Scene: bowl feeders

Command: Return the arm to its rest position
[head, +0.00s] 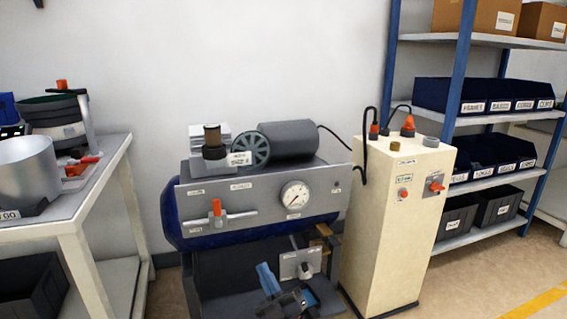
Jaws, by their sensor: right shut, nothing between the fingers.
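My right gripper (284,298) shows low in the middle of the head view, dark with blue parts. It is small and partly cut by the lower edge. It is shut, and I see nothing held in it. It appears in front of the lower part of the compressor unit (262,205), close to a small light plate (300,264); I cannot tell whether they touch. Most of my right arm is out of view. My left gripper is not in view.
The compressor panel carries a gauge (295,195) and a red-handled valve (217,208). A cream cabinet (385,235) stands right of it. A bench (95,195) with a metal bowl (27,168) is left. Shelves with blue bins (475,96) stand right; floor (490,270) shows clear there.

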